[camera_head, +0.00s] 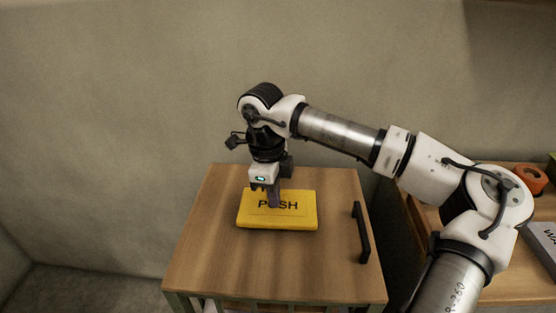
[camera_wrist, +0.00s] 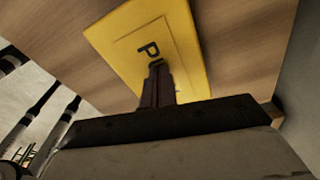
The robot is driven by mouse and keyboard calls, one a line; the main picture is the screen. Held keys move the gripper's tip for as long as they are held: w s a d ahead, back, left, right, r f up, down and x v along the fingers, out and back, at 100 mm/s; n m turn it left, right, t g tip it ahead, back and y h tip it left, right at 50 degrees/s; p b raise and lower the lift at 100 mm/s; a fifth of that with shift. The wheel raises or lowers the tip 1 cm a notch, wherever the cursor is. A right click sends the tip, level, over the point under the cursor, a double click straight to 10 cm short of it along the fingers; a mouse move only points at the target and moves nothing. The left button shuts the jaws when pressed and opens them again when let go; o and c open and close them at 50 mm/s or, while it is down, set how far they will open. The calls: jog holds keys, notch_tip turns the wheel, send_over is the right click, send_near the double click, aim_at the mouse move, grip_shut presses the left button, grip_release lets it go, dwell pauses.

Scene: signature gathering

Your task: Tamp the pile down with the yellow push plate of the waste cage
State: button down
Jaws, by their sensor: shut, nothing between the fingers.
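The yellow push plate (camera_head: 300,220), marked "PUSH", lies on the wooden top (camera_head: 220,270) of the waste cage. My gripper (camera_head: 274,203) points down over the plate with its fingers shut and nothing between them. Its fingertips are at or just above the middle of the plate and hide part of the lettering; I cannot tell whether they touch. In the wrist view the plate (camera_wrist: 190,60) fills the upper middle, with my shut fingers (camera_wrist: 157,75) in front of it. The pile is hidden under the top.
A black handle (camera_head: 361,233) stands on the right side of the wooden top. At the right is a wooden shelf or table (camera_head: 520,275) with an orange roll (camera_head: 530,179) and a grey box (camera_head: 542,245). A bare wall is behind.

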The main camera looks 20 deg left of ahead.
jog(key=shift+s+a+r, duration=0.1)
jog(key=shift+a+r, duration=0.25)
jog(key=shift+a, duration=0.45)
jog(key=shift+a+r, duration=0.3)
jog(key=shift+a, duration=0.5)
notch_tip(320, 180, up, 14)
jog(key=a, duration=0.1)
jog(key=shift+a+b, duration=0.15)
jog(key=shift+b, duration=0.25)
jog(key=shift+f, duration=0.1)
